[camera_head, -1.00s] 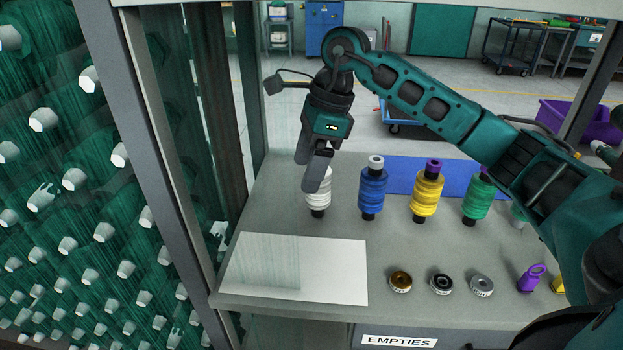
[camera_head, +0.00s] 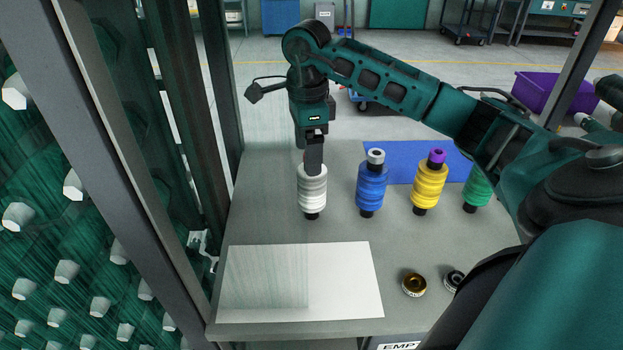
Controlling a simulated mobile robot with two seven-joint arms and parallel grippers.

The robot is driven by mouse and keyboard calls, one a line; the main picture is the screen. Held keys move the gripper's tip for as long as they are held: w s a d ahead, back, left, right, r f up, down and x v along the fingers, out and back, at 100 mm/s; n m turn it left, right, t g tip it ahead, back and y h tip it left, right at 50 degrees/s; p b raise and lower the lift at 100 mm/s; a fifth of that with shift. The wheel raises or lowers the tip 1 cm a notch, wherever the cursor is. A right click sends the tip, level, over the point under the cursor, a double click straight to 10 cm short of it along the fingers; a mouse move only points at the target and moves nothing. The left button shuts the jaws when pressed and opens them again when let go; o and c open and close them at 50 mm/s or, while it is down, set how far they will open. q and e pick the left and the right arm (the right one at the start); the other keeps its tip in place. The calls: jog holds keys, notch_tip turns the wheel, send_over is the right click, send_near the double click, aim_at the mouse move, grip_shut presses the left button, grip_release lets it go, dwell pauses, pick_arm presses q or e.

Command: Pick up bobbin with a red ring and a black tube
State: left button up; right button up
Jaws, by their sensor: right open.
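A white bobbin (camera_head: 312,193) stands upright on the grey table, with a black tube end showing at its base. My right gripper (camera_head: 314,168) points down at the top of this bobbin. It is open, and its near finger overlaps the bobbin's upper part in the head view. The gripper hides the bobbin's top, so I cannot tell its ring colour. I cannot make out a red ring on any bobbin in view. My left gripper is not in view.
A blue bobbin (camera_head: 371,188) with a pale ring, a yellow bobbin (camera_head: 429,188) with a purple ring and a green bobbin (camera_head: 477,189) stand to the right. A grey post (camera_head: 135,175) stands left.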

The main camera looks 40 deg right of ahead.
jog(key=f, duration=0.5)
jog(key=shift+s+d+f, duration=0.15)
jog(key=shift+s+d, duration=0.1)
jog(key=shift+d, duration=0.15)
grip_shut()
dwell(0.4)
